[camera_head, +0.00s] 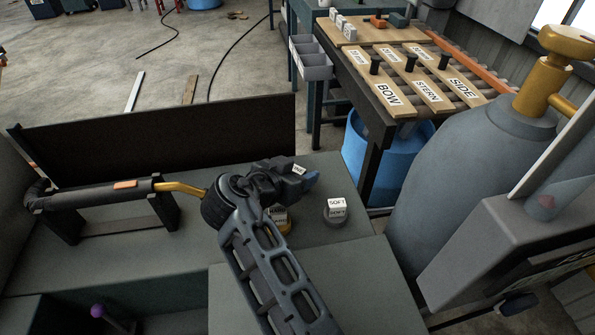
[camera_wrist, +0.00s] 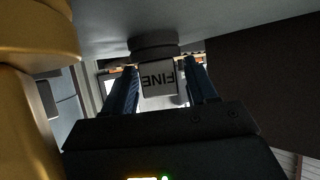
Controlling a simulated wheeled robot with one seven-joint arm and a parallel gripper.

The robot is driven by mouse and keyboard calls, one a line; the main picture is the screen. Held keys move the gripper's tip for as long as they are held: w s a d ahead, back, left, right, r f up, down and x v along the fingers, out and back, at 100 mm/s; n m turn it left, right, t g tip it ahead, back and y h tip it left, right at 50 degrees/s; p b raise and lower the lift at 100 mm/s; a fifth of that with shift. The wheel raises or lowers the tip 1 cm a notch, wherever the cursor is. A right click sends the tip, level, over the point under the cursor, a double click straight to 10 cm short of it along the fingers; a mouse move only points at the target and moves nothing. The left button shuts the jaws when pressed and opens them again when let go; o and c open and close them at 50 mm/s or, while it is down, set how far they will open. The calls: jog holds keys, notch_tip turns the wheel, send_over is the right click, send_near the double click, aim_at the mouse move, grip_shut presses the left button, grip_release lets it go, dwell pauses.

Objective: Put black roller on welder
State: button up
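My gripper (camera_head: 309,180) is low over the grey bench top, pointing right. In the wrist view my gripper (camera_wrist: 162,78) has its two blue-grey fingers apart, one on each side of a dark round piece (camera_wrist: 154,52) with a white FINE tag (camera_wrist: 159,80). A gap shows beside the tag, and contact is not clear. This dark piece looks like the black roller; in the head view the gripper mostly hides it. A grey machine box (camera_head: 497,240) stands at the right; no label marks it as the welder.
A grey SOFT piece (camera_head: 336,216) and a gold HARD piece (camera_head: 279,227) stand close to my gripper. A torch (camera_head: 95,196) rests on a stand at left. A grey gas cylinder (camera_head: 452,160) stands right. A roller table (camera_head: 400,70) holds BOW, STERN and SIDE boards.

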jog(key=shift+o, duration=0.7)
jog(key=shift+r+p, duration=0.25)
jog(key=shift+p, duration=0.05)
jog(key=b+v, duration=0.1)
jog(key=v, duration=1.1)
jog(key=shift+b, duration=0.3)
jog(key=shift+f, duration=0.1)
